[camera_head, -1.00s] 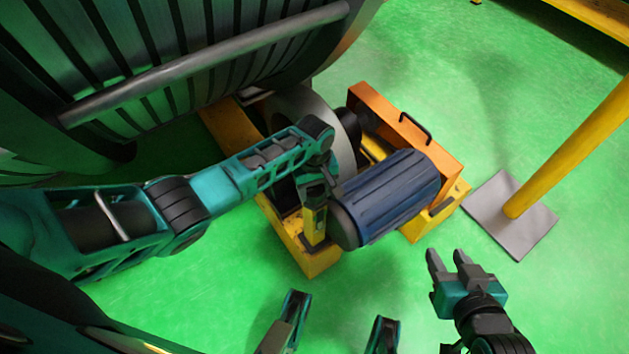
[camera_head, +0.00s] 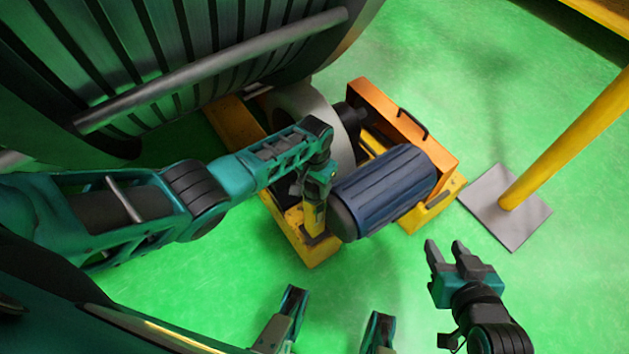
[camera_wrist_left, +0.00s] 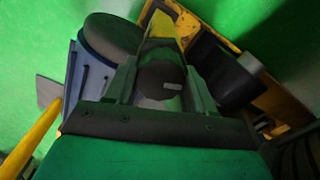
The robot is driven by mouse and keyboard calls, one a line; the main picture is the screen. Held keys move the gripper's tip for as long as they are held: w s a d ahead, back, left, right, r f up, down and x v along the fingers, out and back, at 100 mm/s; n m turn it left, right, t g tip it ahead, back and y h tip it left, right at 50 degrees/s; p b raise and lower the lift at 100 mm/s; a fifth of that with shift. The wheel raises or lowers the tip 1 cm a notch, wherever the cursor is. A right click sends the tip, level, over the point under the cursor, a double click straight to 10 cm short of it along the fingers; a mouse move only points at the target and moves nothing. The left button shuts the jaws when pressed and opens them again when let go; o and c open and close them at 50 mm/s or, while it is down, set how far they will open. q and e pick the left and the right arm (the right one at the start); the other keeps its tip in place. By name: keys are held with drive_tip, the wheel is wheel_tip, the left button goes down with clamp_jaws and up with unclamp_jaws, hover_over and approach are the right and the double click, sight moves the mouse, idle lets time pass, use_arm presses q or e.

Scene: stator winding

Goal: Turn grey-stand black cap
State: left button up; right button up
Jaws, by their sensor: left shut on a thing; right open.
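My left gripper (camera_head: 317,178) reaches in from the left over the yellow base, beside the blue motor. In the left wrist view my left gripper (camera_wrist_left: 165,85) has its two fingers around a dark rounded cap (camera_wrist_left: 160,75) and is shut on it. A pale grey part with a small label shows just under the cap. In the head view the gripper and arm hide the cap, and I cannot make out the grey stand. My right gripper (camera_head: 447,252) is open and empty above the green floor at lower right.
The ribbed blue motor (camera_head: 385,190) lies close to the right of my left gripper. A large ribbed drum (camera_head: 190,60) fills the upper left. A yellow post (camera_head: 570,140) on a grey plate stands right.

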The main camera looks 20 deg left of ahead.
use_arm(q)
drive_tip(key=m, duration=0.4)
drive_tip(key=shift+m, duration=1.8)
drive_tip(key=o, duration=1)
drive_tip(key=shift+o, duration=0.2)
